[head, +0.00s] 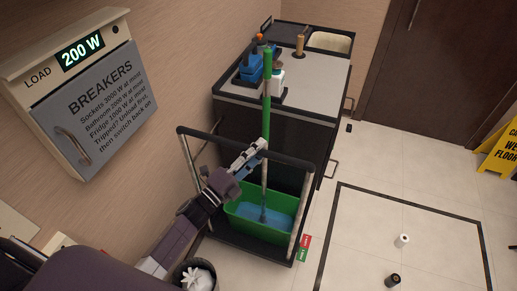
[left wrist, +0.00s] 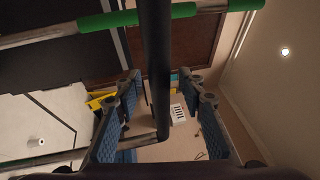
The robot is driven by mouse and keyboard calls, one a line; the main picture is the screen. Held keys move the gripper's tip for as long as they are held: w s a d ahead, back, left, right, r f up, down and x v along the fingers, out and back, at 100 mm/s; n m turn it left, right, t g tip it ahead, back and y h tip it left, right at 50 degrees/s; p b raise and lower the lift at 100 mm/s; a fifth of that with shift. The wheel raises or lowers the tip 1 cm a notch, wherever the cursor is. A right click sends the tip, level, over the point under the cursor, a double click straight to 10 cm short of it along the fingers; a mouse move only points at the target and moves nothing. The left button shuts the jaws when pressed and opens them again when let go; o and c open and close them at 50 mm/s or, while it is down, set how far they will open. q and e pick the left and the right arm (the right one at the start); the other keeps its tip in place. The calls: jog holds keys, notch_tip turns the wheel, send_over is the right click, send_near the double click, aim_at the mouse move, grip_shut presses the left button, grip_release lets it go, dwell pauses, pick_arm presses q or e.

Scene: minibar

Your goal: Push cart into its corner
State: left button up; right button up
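The cart is a black-and-silver frame with a black handle bar (head: 292,160), a low black base and a green bucket (head: 240,212) holding blue water. A mop with a green handle (head: 267,90) stands in the bucket. My left gripper (head: 258,148) is at the handle bar, near the mop. In the left wrist view the black bar (left wrist: 154,45) runs between the two blue-padded fingers of my left gripper (left wrist: 160,85), with gaps on both sides. The fingers are apart. My right gripper is not in view.
A breaker panel (head: 95,105) is on the left wall. A dark-taped rectangle (head: 333,215) marks the floor at right, with two small rolls inside. A bin (head: 183,275) stands front left; a yellow wet-floor sign (head: 498,155) stands far right.

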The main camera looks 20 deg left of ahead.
pick_arm(q)
jog(key=shift+w, duration=0.1)
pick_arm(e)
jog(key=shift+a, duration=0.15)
pick_arm(q)
jog(key=shift+c, duration=1.1)
grip_shut()
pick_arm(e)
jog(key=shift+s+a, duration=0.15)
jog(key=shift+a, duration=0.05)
